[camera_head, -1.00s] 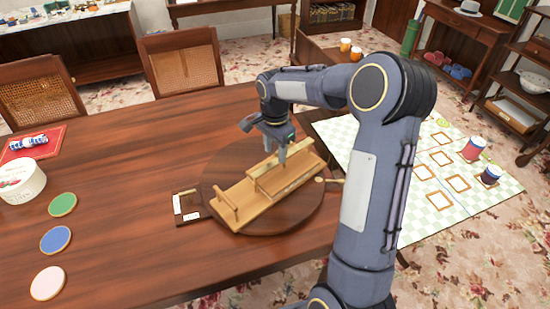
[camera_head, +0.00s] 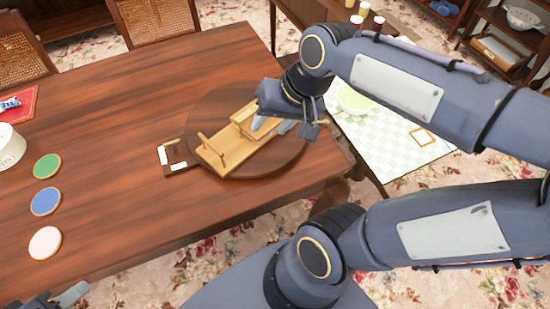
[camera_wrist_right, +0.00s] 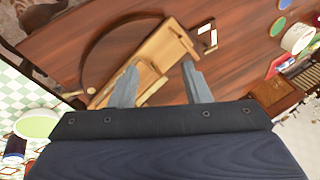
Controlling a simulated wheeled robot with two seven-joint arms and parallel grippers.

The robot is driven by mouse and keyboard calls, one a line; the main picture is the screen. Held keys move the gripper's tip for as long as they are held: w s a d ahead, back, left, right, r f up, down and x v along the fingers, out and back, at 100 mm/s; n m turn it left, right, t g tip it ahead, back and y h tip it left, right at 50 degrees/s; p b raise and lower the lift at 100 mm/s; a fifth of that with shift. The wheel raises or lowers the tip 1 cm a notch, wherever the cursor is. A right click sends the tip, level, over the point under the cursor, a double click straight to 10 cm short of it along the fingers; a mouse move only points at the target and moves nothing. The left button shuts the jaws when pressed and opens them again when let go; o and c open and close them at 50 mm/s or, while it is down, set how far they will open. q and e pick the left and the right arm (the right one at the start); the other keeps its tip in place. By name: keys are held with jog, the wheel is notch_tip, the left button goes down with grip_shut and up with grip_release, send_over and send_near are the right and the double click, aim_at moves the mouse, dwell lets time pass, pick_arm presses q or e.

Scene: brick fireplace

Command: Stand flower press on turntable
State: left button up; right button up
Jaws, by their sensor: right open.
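A light wooden piece (camera_head: 222,151) with a crossbar at one end and a raised box-like part at the other lies along the round dark turntable (camera_head: 290,165). It may be the flower press or a rack; I cannot tell which. My right gripper (camera_head: 272,126) is over its raised end, fingers pointing down. In the right wrist view the right gripper (camera_wrist_right: 157,72) is open, with the wooden piece (camera_wrist_right: 165,45) beyond and between its fingers. Contact is unclear. Part of my left gripper (camera_head: 55,298) shows at the bottom left; its jaw state is unclear.
A small dark tray (camera_head: 172,158) with white pieces sits at the turntable's left edge. The table between is clear. A green checked cloth (camera_head: 385,135) lies beyond its right edge.

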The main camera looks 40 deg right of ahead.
jog(key=s+a+f+n+t+y, duration=0.1)
jog(key=s+a+f+n, duration=0.2)
jog(key=s, duration=0.3)
jog(key=shift+s+a+f+n, duration=0.2)
jog(key=shift+a+f+n, duration=0.1)
jog(key=shift+a+n, duration=0.3)
dwell(0.5)
